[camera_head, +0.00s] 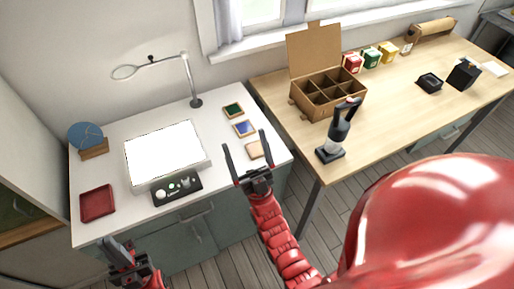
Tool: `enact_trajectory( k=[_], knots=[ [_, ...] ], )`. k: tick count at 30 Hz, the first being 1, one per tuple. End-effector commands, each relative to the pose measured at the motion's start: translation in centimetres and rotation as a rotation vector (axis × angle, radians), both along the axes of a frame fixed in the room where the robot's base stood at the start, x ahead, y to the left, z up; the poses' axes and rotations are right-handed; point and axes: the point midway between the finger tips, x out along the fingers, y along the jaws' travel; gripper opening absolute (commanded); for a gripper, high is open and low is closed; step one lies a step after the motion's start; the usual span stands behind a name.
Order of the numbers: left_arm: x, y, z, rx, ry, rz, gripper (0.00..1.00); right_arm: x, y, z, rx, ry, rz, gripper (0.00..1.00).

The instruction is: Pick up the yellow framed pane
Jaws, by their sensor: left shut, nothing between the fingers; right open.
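Three small framed panes lie in a column on the right side of the white worktop: a green one (233,110) at the back, a blue one (244,128) in the middle, and a yellowish-tan one (254,150) nearest me. My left gripper (117,245) is shut and empty at the front left edge of the worktop.
A wooden table with a cardboard box (318,104) adjoins at right.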

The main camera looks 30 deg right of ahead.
Motion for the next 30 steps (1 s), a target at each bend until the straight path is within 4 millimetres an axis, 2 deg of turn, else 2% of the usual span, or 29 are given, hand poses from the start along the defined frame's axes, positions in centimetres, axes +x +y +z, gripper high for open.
enact_trajectory(
  k=[1, 3, 6, 9, 12, 15, 18, 22, 25, 30],
  knots=[
    [0.0, 0.0, 1.1, 0.000, 0.000, 0.000, 0.00, 4.1, -0.5, 0.6, -0.002, 0.096, -0.019, 1.00],
    [0.0, 0.0, 1.8, 0.000, 0.000, 0.000, 0.00, 10.0, -1.3, -0.5, -0.005, 0.270, -0.047, 1.00],
    [0.0, 0.0, 2.8, 0.000, 0.000, 0.000, 0.00, 17.4, -2.8, -2.6, -0.007, 0.516, -0.085, 1.00],
    [0.0, 0.0, 3.8, 0.000, 0.000, 0.000, 0.00, 23.3, -4.4, -5.0, -0.007, 0.758, -0.120, 1.00],
    [0.0, 0.0, 4.8, 0.000, 0.000, 0.000, 0.00, 27.7, -6.1, -7.8, -0.001, 1.005, -0.149, 1.00],
    [0.0, 0.0, 5.8, 0.000, 0.000, 0.000, 0.00, 30.4, -7.8, -10.5, 0.007, 1.253, -0.172, 1.00],
    [0.0, 0.0, 6.8, 0.000, 0.000, 0.000, 0.00, 31.6, -9.2, -12.5, 0.016, 1.495, -0.187, 1.00],
    [0.0, 0.0, 8.1, 0.000, 0.000, 0.000, 0.00, 30.7, -10.7, -14.1, 0.034, 1.813, -0.192, 1.00],
    [0.0, 0.0, 9.1, 0.000, 0.000, 0.000, 0.00, 28.4, -11.4, -14.2, 0.049, 2.059, -0.180, 1.00],
    [0.0, 0.0, 10.4, 0.000, 0.000, 0.000, 0.00, 23.1, -11.8, -12.2, 0.074, 2.417, -0.139, 1.00]
  ],
)
